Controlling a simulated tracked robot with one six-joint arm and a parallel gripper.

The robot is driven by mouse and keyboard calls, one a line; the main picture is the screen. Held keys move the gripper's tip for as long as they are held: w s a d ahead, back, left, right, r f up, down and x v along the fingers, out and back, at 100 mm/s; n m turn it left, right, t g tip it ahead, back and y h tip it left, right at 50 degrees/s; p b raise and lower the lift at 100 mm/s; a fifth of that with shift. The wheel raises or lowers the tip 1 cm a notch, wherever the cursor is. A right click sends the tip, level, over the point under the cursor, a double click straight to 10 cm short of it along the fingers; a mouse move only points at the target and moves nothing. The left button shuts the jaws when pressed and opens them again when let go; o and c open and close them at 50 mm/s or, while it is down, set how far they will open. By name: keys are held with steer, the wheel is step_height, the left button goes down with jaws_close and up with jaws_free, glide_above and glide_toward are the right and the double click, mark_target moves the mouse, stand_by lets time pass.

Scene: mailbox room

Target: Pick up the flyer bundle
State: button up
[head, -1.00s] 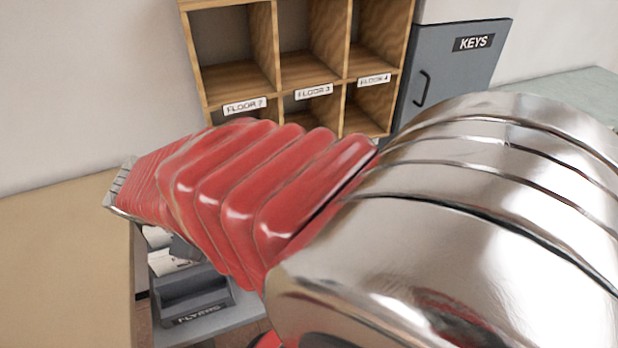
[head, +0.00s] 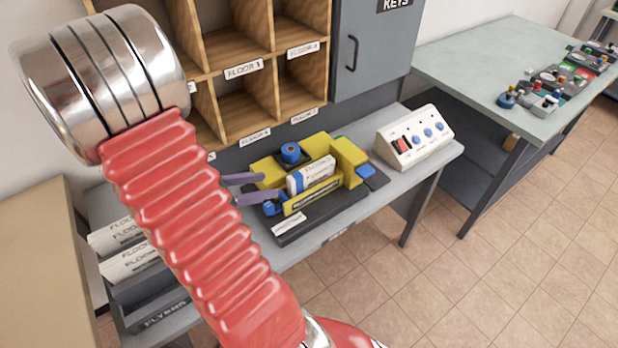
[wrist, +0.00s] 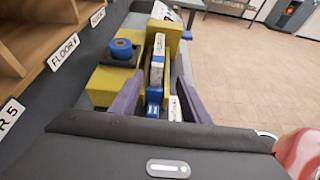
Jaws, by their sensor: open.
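The white flyer bundle (head: 312,174) with a blue band stands on edge in a yellow holder (head: 350,155) on the work table. In the wrist view the bundle (wrist: 157,68) is seen end-on, ahead of my gripper and lined up between its fingers. My gripper (head: 266,188) has two purple fingers, which are apart and empty. In the head view their tips reach the left side of the holder, just short of the bundle. I cannot tell whether they touch the holder. The fingers also show in the wrist view (wrist: 160,88).
A blue roll (head: 290,152) stands on the holder's back side. A white control box (head: 410,138) is to the right. A tray labelled FLYERS (head: 165,312) and white labelled packs (head: 130,262) are at left. Wooden pigeonholes (head: 245,95) and a grey key cabinet (head: 372,60) rise behind.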

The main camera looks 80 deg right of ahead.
mark_target(289, 180)
steer(key=shift+s+d+f, duration=0.1)
steer(key=shift+d+f, duration=0.05)
steer(key=shift+d, duration=0.15)
steer(key=x, duration=0.7)
steer(key=shift+s+d+f, duration=0.1)
steer(key=shift+s+d, duration=0.05)
steer(key=shift+s, duration=0.1)
steer(key=shift+s+d+f, duration=0.15)
steer(key=shift+s+d, duration=0.1)
steer(key=shift+d, duration=0.1)
steer(key=shift+x, duration=2.65)
steer(key=shift+w, duration=0.15)
steer(key=shift+c, duration=0.2)
